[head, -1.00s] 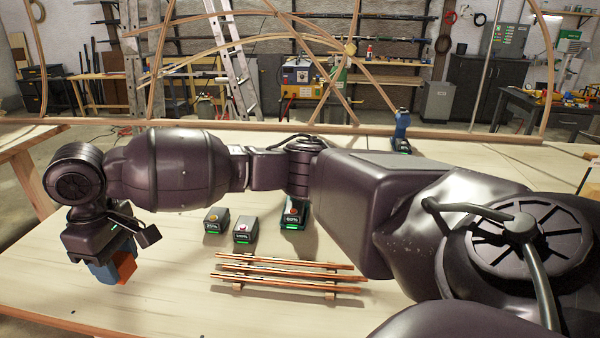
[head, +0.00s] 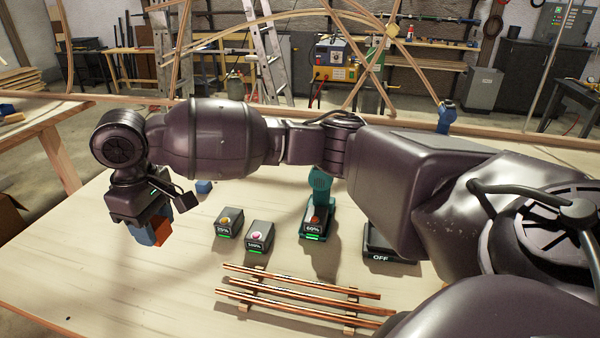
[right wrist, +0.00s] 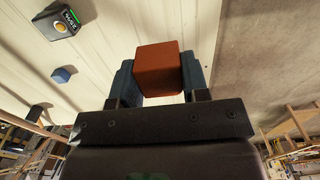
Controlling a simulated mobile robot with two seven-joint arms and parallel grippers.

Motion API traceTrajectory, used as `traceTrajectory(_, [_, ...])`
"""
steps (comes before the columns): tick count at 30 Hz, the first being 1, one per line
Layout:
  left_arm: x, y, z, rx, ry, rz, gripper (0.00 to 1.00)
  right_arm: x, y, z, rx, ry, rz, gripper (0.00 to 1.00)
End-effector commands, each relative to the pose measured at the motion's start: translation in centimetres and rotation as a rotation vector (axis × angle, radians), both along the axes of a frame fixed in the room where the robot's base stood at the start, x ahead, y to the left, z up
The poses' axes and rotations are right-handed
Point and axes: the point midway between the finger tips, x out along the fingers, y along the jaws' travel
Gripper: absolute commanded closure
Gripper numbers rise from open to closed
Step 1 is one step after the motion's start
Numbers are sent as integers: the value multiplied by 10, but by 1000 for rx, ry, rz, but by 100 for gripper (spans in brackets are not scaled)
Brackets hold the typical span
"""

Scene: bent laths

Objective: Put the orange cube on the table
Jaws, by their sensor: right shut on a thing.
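The orange cube (head: 161,231) is between the blue fingers of my right gripper (head: 152,234), which is shut on it above the left part of the pale wooden table (head: 90,270). In the right wrist view the cube (right wrist: 158,69) sits between both fingers of the gripper (right wrist: 158,80), with tabletop behind it. The gap between cube and tabletop is hard to judge in the head view. My left gripper is not in view.
A small blue cube (head: 204,187) lies on the table behind the gripper. Several battery units (head: 229,222) stand mid-table. Copper rods (head: 300,290) rest on wooden supports in front. Bent laths (head: 330,45) rise at the back. The table's left front area is clear.

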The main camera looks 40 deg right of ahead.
Motion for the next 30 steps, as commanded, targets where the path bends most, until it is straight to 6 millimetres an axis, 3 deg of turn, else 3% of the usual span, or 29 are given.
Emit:
traceTrajectory(8, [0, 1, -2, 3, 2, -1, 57, 0, 0, -8, -1, 2, 0, 81])
traceTrajectory(24, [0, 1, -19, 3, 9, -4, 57, -1, 0, -119, -1, 4, -1, 81])
traceTrajectory(30, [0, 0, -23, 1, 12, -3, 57, 0, 0, -141, 0, 1, 0, 81])
